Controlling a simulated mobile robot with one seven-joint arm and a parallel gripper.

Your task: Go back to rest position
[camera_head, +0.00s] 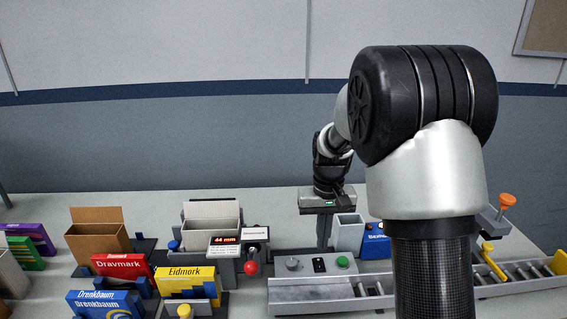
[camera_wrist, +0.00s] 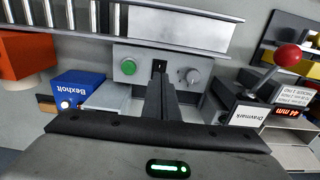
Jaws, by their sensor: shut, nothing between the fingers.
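My gripper (camera_head: 324,240) hangs from my arm in the middle of the head view, fingers down, beside a grey box and behind the control panel. In the wrist view my gripper (camera_wrist: 160,80) shows its two fingers together, with nothing between them. The fingertips lie in line with the control panel (camera_wrist: 185,68), between its green button (camera_wrist: 128,67) and grey knob (camera_wrist: 193,76). I cannot tell whether they touch it. My arm covers part of the right side of the head view.
A control panel (camera_head: 318,266) stands behind a metal conveyor (camera_head: 310,293). A display unit reading 44 mm (camera_head: 225,240) has a red-knobbed lever (camera_head: 251,268). Cartons labelled Dravmark (camera_head: 122,266), Eidmork (camera_head: 188,282) and Drenkbaum (camera_head: 103,302) stand at left. A blue box (camera_head: 376,243) is right.

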